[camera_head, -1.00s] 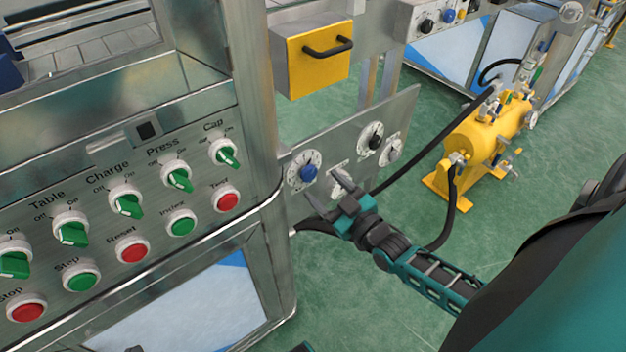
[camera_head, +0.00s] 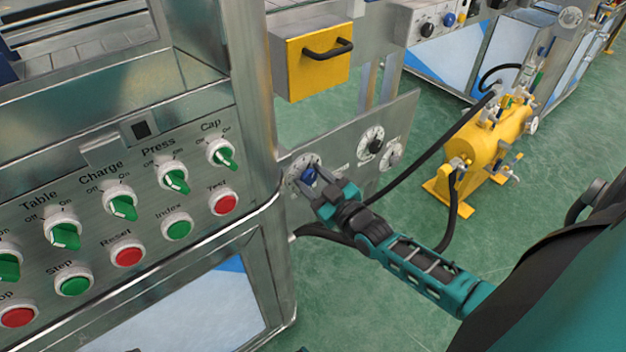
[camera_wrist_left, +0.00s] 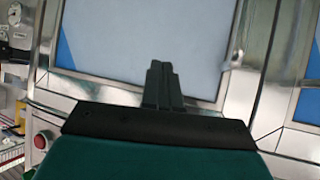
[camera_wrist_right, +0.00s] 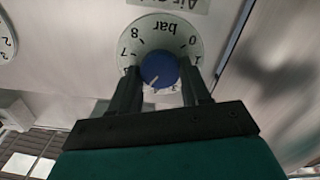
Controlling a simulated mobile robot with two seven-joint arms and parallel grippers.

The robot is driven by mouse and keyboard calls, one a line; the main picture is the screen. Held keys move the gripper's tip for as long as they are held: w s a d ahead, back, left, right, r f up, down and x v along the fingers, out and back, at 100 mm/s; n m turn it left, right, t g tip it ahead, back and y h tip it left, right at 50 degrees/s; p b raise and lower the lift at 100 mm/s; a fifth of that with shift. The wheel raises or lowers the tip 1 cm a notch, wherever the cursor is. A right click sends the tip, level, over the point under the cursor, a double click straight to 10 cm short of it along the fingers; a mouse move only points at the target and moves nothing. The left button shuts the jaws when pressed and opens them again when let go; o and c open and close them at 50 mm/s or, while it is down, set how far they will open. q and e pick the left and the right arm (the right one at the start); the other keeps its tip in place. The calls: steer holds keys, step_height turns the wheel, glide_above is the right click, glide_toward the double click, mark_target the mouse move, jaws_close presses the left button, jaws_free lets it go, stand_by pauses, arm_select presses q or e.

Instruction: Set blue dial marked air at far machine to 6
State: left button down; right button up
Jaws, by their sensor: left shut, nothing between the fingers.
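A blue dial (camera_head: 309,175) with a white scale sits on the metal panel beyond the near control cabinet. My right gripper (camera_head: 318,187) is at this dial, its fingers on either side of the knob. In the right wrist view the blue knob (camera_wrist_right: 159,70) lies between the spread fingertips (camera_wrist_right: 160,68); firm contact cannot be told. Another blue dial (camera_head: 448,20) is on a farther machine. My left gripper (camera_wrist_left: 158,72) is shut and empty before a light panel.
A black dial (camera_head: 371,140) and a grey dial (camera_head: 391,154) share the panel, right of the blue one. The near cabinet (camera_head: 120,275) with green switches and buttons stands left. A yellow tank (camera_head: 485,138) with black hoses stands right on green floor.

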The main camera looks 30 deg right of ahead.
steer(key=shift+a+f, duration=0.1)
steer(key=c, duration=0.4)
arm_select(q)
steer(key=shift+f, duration=0.15)
arm_select(e)
steer(key=shift+c, duration=0.2)
arm_select(q)
steer(key=shift+s, duration=0.1)
steer(key=shift+a+r+p, duration=0.1)
steer(key=shift+r+p, duration=0.15)
steer(key=shift+p, duration=0.05)
arm_select(e)
steer(key=shift+s+m, duration=0.1)
steer(key=shift+m, duration=0.8)
arm_select(q)
steer(key=shift+s+a+r+p, duration=0.15)
steer(key=shift+a+r+p, duration=0.1)
steer(key=shift+p, duration=0.4)
arm_select(e)
steer(key=shift+f+m, duration=0.1)
steer(key=shift+m, duration=2)
steer(key=shift+c, duration=0.2)
steer(key=shift+m, duration=0.4)
